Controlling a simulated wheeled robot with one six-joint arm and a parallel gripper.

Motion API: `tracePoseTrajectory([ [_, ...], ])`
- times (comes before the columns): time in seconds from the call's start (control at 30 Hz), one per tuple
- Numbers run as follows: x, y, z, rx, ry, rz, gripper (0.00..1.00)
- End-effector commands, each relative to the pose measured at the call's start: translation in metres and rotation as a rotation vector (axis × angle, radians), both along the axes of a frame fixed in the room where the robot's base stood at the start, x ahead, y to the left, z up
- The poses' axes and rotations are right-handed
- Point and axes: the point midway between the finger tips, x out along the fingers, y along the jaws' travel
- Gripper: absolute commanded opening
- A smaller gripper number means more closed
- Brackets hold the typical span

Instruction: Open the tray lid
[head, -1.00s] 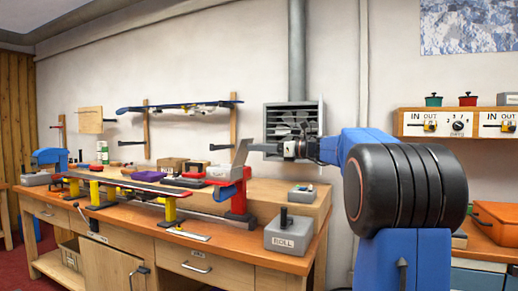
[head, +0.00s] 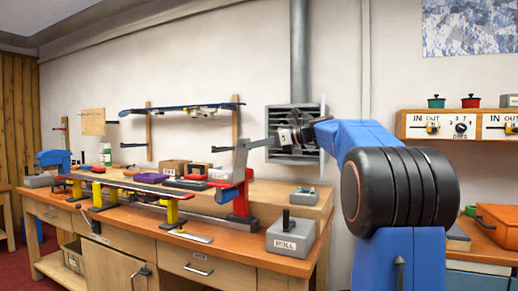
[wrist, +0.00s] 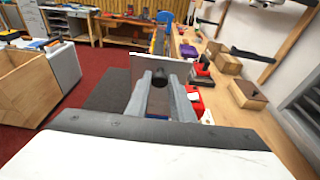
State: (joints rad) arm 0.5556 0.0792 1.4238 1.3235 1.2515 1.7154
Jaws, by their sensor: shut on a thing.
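A thin grey panel, which looks like the tray lid (head: 240,160), stands nearly upright at the right end of the bench's red and yellow stands. My gripper (head: 260,143) reaches to it from the right, in front of the wall vent. In the wrist view, my gripper (wrist: 160,85) is shut around a dark rounded handle, with the pale lid (wrist: 143,62) just beyond. The tray body below the lid is hard to make out in the head view; red and blue shapes show beside it.
A long board on yellow stands (head: 130,183) runs left along the bench. A red stand (head: 241,205) is close below the lid. A grey ROLL block (head: 290,238) and a small grey open container (head: 304,197) sit to the right. The vent (head: 297,125) is behind my gripper.

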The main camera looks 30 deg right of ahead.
Motion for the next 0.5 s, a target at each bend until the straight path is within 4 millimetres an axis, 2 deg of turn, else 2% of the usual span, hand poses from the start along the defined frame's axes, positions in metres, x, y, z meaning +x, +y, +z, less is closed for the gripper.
tracePoseTrajectory([
  [0.37,0.0009,0.0005,0.0012,-0.008,0.011,-0.001,0.0],
  [0.4,0.0008,0.0004,0.0012,-0.008,0.011,-0.001,0.28],
  [0.47,0.0008,0.0004,0.0012,-0.009,0.011,-0.002,0.39],
  [0.5,0.0008,0.0004,0.0012,-0.009,0.011,-0.001,0.39],
])
